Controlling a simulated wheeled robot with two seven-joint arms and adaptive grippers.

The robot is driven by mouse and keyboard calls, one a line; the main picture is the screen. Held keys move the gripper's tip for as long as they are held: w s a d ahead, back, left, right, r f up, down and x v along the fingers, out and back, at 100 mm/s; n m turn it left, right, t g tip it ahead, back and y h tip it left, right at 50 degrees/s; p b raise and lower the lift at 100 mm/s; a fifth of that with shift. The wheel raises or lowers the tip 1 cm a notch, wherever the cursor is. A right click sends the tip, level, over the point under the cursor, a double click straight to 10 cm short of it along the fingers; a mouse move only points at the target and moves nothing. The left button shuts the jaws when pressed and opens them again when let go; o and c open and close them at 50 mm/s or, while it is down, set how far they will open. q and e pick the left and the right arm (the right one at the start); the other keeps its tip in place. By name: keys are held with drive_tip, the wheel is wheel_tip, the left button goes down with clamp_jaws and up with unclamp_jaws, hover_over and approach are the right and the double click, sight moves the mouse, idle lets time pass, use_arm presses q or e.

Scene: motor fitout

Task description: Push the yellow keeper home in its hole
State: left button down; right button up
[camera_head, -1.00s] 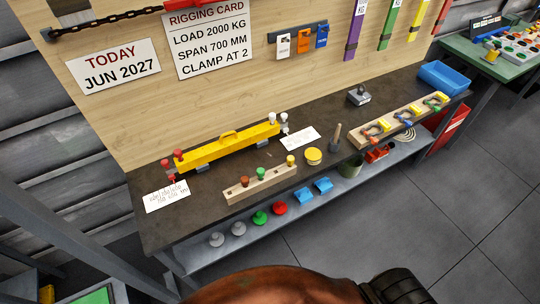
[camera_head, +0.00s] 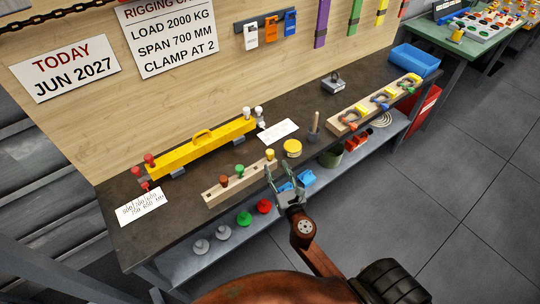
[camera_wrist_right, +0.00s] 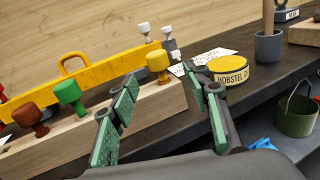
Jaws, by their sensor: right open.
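The yellow keeper (camera_head: 270,155) stands upright at the right end of a pale wooden block (camera_head: 228,188) on the bench. In the right wrist view the yellow keeper (camera_wrist_right: 158,64) shows a round head on a narrower stem; how deep the stem sits cannot be told. A brown keeper (camera_head: 224,183) and a green keeper (camera_head: 239,171) stand in the same block. My right gripper (camera_head: 283,170) is open and empty by the bench's front edge, its fingers pointing towards the yellow keeper but apart from it. My left gripper is not in view.
A yellow beam (camera_head: 205,150) with red and white posts lies behind the block. A yellow tin (camera_head: 292,148) and a grey pot (camera_head: 313,136) stand right of it. A card (camera_head: 278,131) lies behind. Knobs and blue blocks sit on the lower shelf.

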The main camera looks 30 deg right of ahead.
sight(271, 156)
drive_tip(key=shift+w+r, duration=0.15)
drive_tip(key=shift+w, duration=0.3)
drive_tip(key=x, duration=0.7)
drive_tip(key=shift+r, duration=0.1)
drive_tip(key=shift+s, duration=0.1)
drive_tip(key=c, duration=1.2)
